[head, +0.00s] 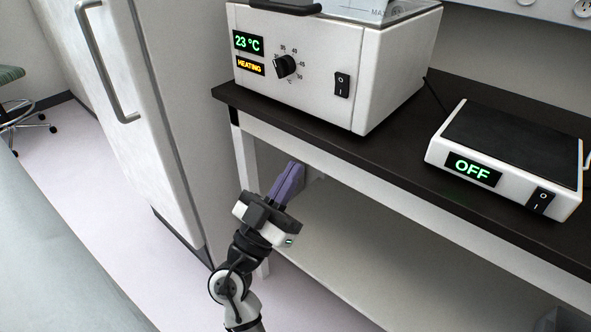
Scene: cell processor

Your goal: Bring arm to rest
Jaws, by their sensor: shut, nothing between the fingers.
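My gripper (289,176) is at the end of my raised arm, in the lower middle of the head view. Its purple fingers are shut with nothing between them. They point up and slightly right, in front of the bench's front edge as seen here. The gripper appears apart from the bench, though the exact gap cannot be told.
A dark-topped bench (385,158) holds a white heating device (310,90) reading 23 °C and HEATING, and a flat device (470,195) reading OFF. A tall white cabinet (165,120) stands left of the bench. A green stool (12,75) is far left. Open floor lies between.

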